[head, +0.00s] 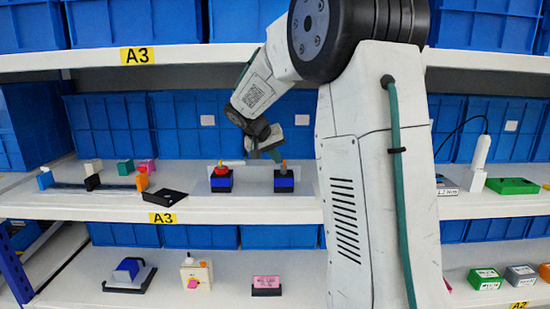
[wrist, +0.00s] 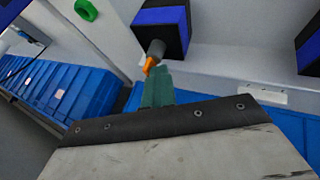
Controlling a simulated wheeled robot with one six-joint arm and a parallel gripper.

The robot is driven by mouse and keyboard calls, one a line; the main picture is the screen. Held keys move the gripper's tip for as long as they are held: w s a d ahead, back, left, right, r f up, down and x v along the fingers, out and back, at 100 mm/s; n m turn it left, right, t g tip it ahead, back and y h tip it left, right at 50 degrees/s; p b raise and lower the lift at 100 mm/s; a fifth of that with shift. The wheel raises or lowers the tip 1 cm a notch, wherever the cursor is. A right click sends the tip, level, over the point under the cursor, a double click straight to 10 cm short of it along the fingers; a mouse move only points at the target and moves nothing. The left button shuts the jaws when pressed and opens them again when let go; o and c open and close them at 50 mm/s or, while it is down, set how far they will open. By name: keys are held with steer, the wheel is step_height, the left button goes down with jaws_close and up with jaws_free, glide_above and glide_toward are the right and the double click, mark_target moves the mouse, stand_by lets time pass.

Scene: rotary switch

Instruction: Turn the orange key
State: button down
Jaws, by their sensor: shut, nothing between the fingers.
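The orange key (wrist: 151,65) sticks out of a grey barrel (wrist: 156,48) on a black and blue switch box (wrist: 163,24) in the wrist view. In the head view the same box (head: 284,183) stands on the middle shelf, with the small orange key (head: 284,165) on top. My gripper (head: 276,157) is just above and slightly left of the key there. In the wrist view the green fingertips (wrist: 157,84) are shut and empty, right beside the key's end. I cannot tell whether they touch it.
A second black and blue box (head: 221,183) with a red top stands to the left. Blue bins (head: 180,125) line the back. The upper shelf (head: 180,57) is overhead.

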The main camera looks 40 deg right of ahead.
steer(key=shift+d, duration=0.25)
